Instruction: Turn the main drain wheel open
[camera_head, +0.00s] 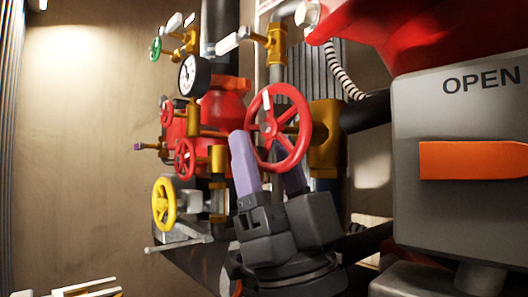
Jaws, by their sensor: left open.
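Several handwheels show, and no label names one as the main drain. The large red spoked wheel (305,124), with a white mark on its rim, sits on a brass valve (325,150) at the centre. My left gripper (264,152) comes up from below with two purple fingers apart. One finger stands at the wheel's left edge; the other is under its lower rim, its tip hidden behind the wheel. The jaws are open; I cannot tell whether they touch the rim. My right gripper is not in view.
Smaller red wheels (185,159), a yellow wheel (164,203) and a pressure gauge (193,77) stand to the left. A grey box (455,115) marked OPEN, with an orange plate (473,160), fills the right. Dark pipes run close behind. The far-left wall is clear.

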